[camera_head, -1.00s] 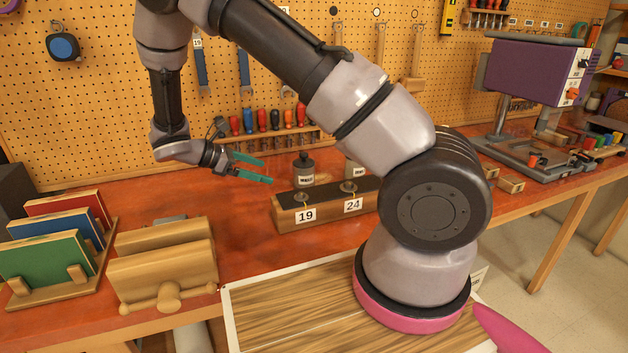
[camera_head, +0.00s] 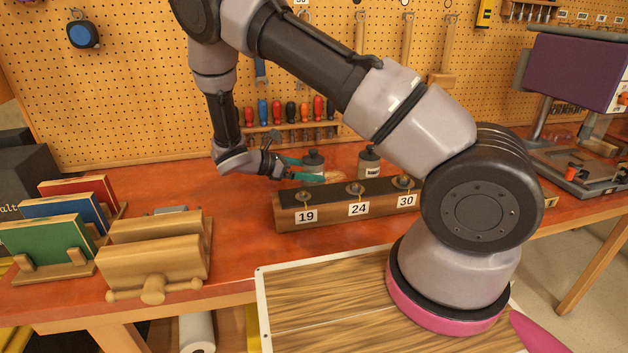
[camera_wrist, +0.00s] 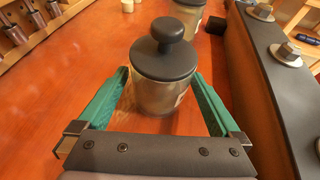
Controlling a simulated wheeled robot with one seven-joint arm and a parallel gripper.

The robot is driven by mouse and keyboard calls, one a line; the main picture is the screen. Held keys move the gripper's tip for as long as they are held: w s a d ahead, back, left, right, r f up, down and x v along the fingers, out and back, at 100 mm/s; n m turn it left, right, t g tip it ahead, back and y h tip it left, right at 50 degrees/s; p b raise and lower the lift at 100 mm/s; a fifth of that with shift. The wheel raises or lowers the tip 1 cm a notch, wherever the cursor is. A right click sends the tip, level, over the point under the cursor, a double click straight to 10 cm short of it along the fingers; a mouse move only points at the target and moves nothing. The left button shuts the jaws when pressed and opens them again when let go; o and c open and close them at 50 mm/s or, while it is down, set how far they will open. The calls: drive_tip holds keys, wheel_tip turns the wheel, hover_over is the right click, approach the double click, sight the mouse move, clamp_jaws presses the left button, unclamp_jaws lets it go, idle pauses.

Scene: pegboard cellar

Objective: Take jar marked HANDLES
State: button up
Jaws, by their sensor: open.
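A jar (camera_wrist: 163,90) with a dark lid and round knob stands on the red-brown bench between my gripper's fingers in the wrist view. It also shows in the head view (camera_head: 314,159), behind the numbered block. Its label is mostly turned away and I cannot read it. My gripper (camera_wrist: 160,78) is open, with one green finger on each side of the jar; I cannot tell if either touches. A second dark-lidded jar (camera_head: 369,161) stands to the right, its label too small to read; it also shows behind the first in the wrist view (camera_wrist: 188,14).
A long block (camera_head: 330,212) marked 19, 24 and 30 lies in front of the jars, close to the right finger in the wrist view. A screwdriver rack (camera_head: 290,133) stands behind. A wooden holder (camera_head: 155,255) and coloured boards (camera_head: 45,245) are at left.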

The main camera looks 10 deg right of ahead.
sight(322, 157)
drive_tip(key=x, duration=0.4)
drive_tip(key=shift+d+f, duration=0.2)
drive_tip(key=shift+d, duration=0.15)
clamp_jaws()
drive_tip(key=shift+r, duration=0.15)
wheel_tip(322, 157, up, 10)
drive_tip(key=shift+f, duration=0.1)
drive_tip(key=shift+c, duration=1.8)
unclamp_jaws()
clamp_jaws()
